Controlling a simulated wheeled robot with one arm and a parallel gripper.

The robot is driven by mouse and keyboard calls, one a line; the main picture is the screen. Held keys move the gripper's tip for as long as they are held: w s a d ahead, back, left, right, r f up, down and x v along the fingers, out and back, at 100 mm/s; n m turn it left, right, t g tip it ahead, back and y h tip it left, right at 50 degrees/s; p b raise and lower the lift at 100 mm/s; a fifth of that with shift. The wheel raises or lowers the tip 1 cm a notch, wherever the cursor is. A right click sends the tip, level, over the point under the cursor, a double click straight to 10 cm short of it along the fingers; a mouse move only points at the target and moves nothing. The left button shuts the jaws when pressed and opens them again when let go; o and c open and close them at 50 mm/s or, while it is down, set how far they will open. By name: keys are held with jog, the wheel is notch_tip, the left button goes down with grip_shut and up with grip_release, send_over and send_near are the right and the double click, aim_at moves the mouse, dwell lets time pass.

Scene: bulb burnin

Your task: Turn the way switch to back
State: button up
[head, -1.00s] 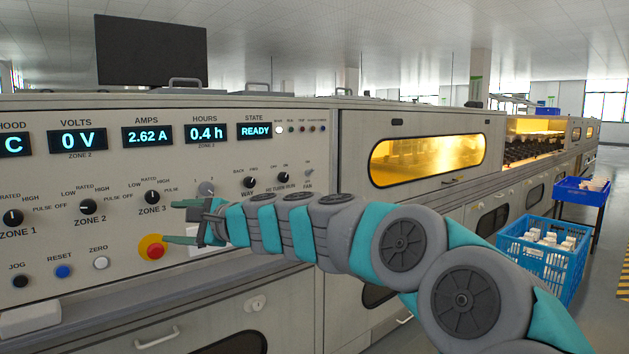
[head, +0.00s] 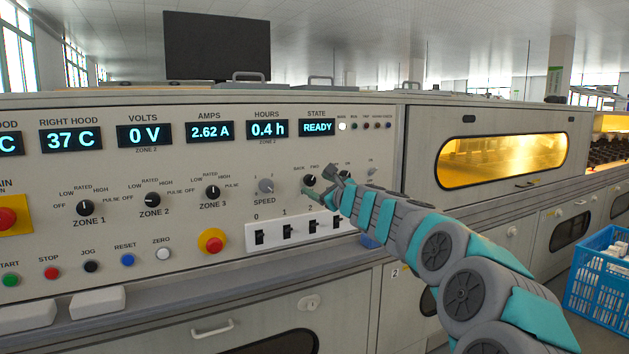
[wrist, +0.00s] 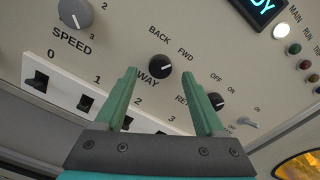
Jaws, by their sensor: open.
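The way switch (wrist: 160,66) is a round black knob with a white mark, labelled BACK and FWD. In the wrist view the mark points toward the FWD side. The knob shows between the two green fingertips of my gripper (wrist: 160,73), which is open. I cannot tell whether the fingers touch the knob or stop short of it.
The grey speed knob (head: 265,186) is to the left and another black knob (wrist: 216,101) is close to the right finger. A white strip of black switches (head: 288,233) lies below. The red stop button (head: 212,241) is lower left.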

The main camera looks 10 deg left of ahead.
aim_at(309, 180)
jog(key=shift+p+x, duration=0.35)
jog(key=shift+x, duration=1)
jog(key=shift+r, duration=0.1)
grip_shut()
